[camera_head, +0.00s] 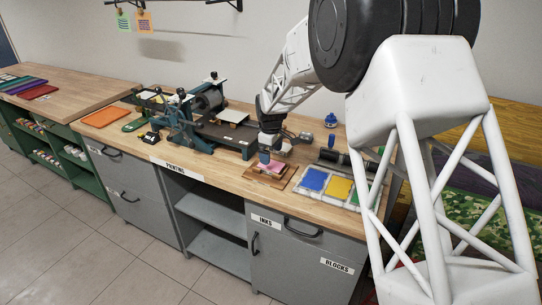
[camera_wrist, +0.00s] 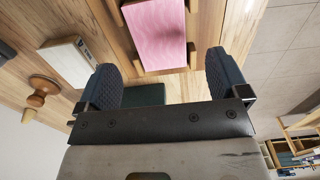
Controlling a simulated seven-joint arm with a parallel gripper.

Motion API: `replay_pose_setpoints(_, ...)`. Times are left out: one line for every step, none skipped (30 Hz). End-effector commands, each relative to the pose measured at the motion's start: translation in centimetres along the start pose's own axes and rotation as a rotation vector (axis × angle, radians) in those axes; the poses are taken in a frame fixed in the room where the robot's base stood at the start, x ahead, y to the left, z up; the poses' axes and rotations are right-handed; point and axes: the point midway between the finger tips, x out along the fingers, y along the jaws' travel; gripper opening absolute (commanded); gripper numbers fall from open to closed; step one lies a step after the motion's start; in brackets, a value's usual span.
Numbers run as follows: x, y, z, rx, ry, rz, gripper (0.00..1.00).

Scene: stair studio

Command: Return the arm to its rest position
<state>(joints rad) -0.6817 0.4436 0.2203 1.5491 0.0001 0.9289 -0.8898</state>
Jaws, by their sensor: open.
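My gripper (camera_wrist: 164,80) is open, with its two dark padded fingertips wide apart and nothing between them. A pink block (camera_wrist: 157,30) lies in a wooden frame or tray just beyond the fingertips in the wrist view. In the head view my gripper (camera_head: 266,157) hangs low over the wooden workbench (camera_head: 225,172), above or beside the pink block (camera_head: 275,167) on its small wooden board (camera_head: 262,179). My arm reaches down from the upper right, bent over the bench. The exact gap between fingertips and block is hard to tell.
A printing press (camera_head: 205,115) stands left of my gripper. An ink tray (camera_head: 327,185) with blue, yellow and green sections lies to the right, with a dark roller (camera_head: 335,158) behind it. An orange sheet (camera_head: 104,117) lies far left.

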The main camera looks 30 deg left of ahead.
Motion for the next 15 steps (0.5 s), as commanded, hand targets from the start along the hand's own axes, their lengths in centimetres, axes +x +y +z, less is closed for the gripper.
replay_pose_setpoints(-0.3, 0.0, 0.0, 0.0, 0.001, 0.001, 0.93)
replay_pose_setpoints(-0.4, 0.0, 0.0, 0.0, 0.001, 0.001, 0.93)
replay_pose_setpoints(-0.6, 0.0, 0.0, 0.0, 0.001, 0.001, 0.93)
replay_pose_setpoints(-0.8, 0.0, 0.0, 0.0, 0.001, 0.001, 0.93)
replay_pose_setpoints(-0.9, 0.0, 0.0, 0.0, 0.001, 0.001, 0.93)
replay_pose_setpoints(-1.1, 0.0, 0.0, 0.0, 0.001, 0.001, 0.93)
replay_pose_setpoints(-1.3, 0.0, 0.0, 0.0, 0.001, 0.001, 0.93)
replay_pose_setpoints(-1.4, 0.0, 0.0, 0.0, 0.0, 0.001, 0.93)
replay_pose_setpoints(-1.6, 0.0, 0.0, 0.0, 0.0, 0.0, 0.93)
replay_pose_setpoints(-1.8, 0.0, 0.0, 0.0, 0.0, 0.0, 0.93)
replay_pose_setpoints(-1.9, 0.0, 0.0, 0.0, 0.0, 0.0, 0.93)
replay_pose_setpoints(-2.1, 0.0, 0.0, 0.0, 0.0, 0.0, 0.93)
replay_pose_setpoints(-2.3, 0.0, 0.0, 0.0, 0.0, 0.001, 0.93)
replay_pose_setpoints(-2.4, 0.0, 0.0, 0.0, 0.0, 0.001, 0.93)
replay_pose_setpoints(-2.5, 0.0, 0.0, 0.0, 0.001, 0.001, 0.93)
